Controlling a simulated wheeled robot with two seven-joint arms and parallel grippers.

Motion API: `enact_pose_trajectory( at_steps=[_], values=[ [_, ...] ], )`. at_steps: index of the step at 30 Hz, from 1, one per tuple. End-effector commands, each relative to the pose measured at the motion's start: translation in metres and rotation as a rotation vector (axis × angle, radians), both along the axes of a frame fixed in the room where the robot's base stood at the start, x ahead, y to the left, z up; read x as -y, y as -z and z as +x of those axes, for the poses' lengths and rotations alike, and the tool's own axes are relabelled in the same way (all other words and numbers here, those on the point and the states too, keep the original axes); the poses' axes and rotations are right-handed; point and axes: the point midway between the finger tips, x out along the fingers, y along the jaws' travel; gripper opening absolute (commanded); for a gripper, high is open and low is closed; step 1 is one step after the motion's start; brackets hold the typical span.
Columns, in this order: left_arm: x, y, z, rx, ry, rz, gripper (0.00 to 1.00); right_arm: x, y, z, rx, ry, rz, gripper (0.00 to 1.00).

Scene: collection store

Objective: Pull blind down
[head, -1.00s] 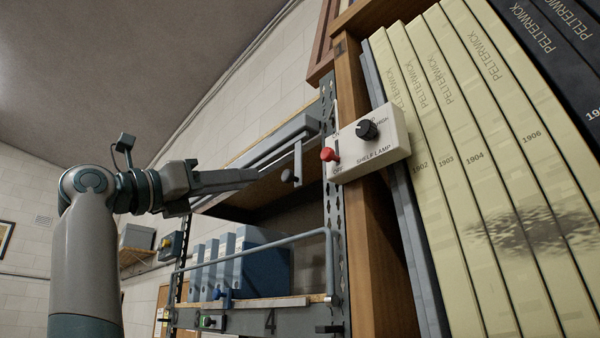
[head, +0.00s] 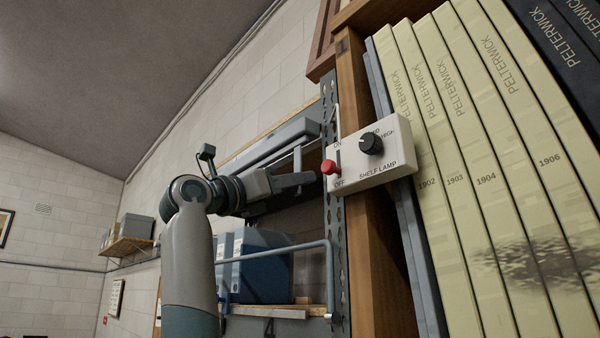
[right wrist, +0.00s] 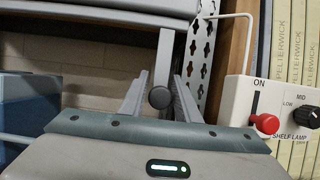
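The blind shows as a long grey housing (head: 285,139) along the top of the shelf bay; it also crosses the top of the right wrist view (right wrist: 90,14). A flat grey pull bar (right wrist: 165,58) hangs from it and ends in a dark round knob (right wrist: 160,97). My right gripper (right wrist: 160,94) is open, one finger to each side of the knob, with gaps on both sides. I cannot tell how deep the knob sits between the fingers. In the head view my right gripper (head: 312,179) hides the knob. My left gripper is not in view.
A white shelf lamp box (head: 372,152) with a red switch (head: 329,167) and black dial is close right of my gripper. Cream volumes (head: 470,150) stand right of it. Below are blue binders (head: 262,268) behind a blue-grey rail (head: 285,247).

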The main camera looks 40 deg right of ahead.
Motion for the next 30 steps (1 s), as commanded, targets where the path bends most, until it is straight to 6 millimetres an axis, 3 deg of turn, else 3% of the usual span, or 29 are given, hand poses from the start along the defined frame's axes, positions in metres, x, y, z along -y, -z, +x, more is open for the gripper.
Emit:
enact_pose_trajectory(
  at_steps=[6, 15, 19, 25, 30],
  values=[
    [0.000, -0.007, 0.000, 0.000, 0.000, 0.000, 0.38, 0.012, -0.005, 0.001, -0.001, 0.000, -0.001, 0.29],
    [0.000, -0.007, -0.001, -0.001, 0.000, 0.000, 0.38, 0.013, -0.005, 0.001, -0.001, 0.000, 0.000, 0.29],
    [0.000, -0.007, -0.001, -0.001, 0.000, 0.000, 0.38, 0.013, -0.005, 0.001, -0.001, 0.000, 0.000, 0.01],
    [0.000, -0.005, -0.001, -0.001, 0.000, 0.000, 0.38, 0.013, -0.004, 0.001, 0.000, -0.001, 0.000, 0.00],
    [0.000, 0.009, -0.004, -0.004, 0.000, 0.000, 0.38, 0.013, 0.006, -0.007, 0.002, -0.001, 0.001, 0.00]
  ],
)
